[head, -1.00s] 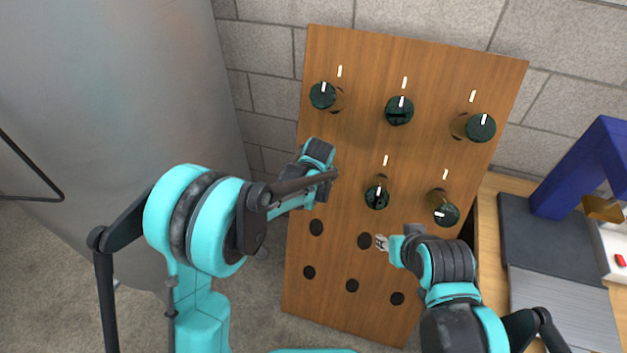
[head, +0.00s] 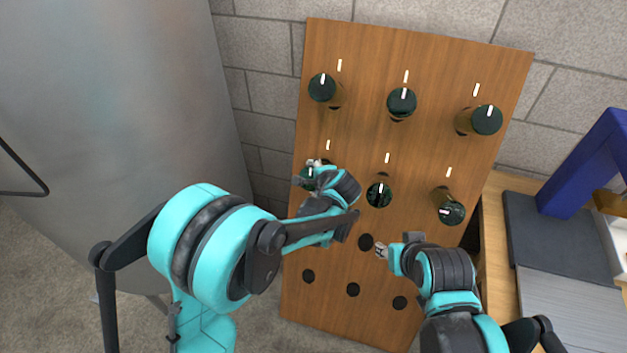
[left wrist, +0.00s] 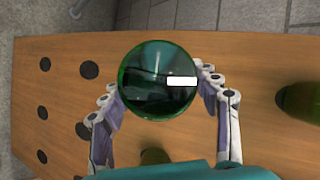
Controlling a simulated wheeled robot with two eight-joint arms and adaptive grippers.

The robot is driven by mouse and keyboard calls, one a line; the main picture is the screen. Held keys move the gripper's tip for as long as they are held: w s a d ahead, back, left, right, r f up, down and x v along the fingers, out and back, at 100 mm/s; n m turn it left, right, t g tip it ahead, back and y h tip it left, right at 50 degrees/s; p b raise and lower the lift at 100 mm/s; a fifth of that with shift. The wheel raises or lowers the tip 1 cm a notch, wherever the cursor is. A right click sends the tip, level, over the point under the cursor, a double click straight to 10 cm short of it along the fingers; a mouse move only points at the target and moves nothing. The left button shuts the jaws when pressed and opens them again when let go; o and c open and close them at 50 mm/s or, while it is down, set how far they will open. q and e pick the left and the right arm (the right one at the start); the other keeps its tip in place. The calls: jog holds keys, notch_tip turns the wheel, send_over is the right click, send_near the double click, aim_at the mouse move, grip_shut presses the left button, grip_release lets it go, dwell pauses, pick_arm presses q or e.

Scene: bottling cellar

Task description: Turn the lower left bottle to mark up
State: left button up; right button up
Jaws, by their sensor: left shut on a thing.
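The lower left bottle (head: 305,178) sticks out of the wooden board, its round dark green base toward me. The left wrist view shows this base (left wrist: 150,95) large, with a white mark pointing right, away from the empty holes, which is up the board. In the head view its line also looks near upright, below the board's white tick (head: 328,145). My left gripper (head: 313,168) is shut on this bottle, a finger on either side of it. My right gripper (head: 381,252) is in front of the lower board, apart from the bottles; its fingers are too small to read.
The board (head: 360,150) holds other bottles: three above, a lower middle one (head: 379,194) close to my left gripper, and a lower right one (head: 450,212) whose mark points left. Empty holes are below. A bench with a blue frame (head: 585,165) stands right, a grey tank (head: 110,110) left.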

pick_arm(q)
jog(key=shift+m, duration=0.6)
jog(key=shift+t+b, duration=0.3)
jog(key=shift+b, duration=0.05)
jog(key=o, duration=1.1)
jog(key=shift+o, duration=0.2)
jog(key=v, duration=1.2)
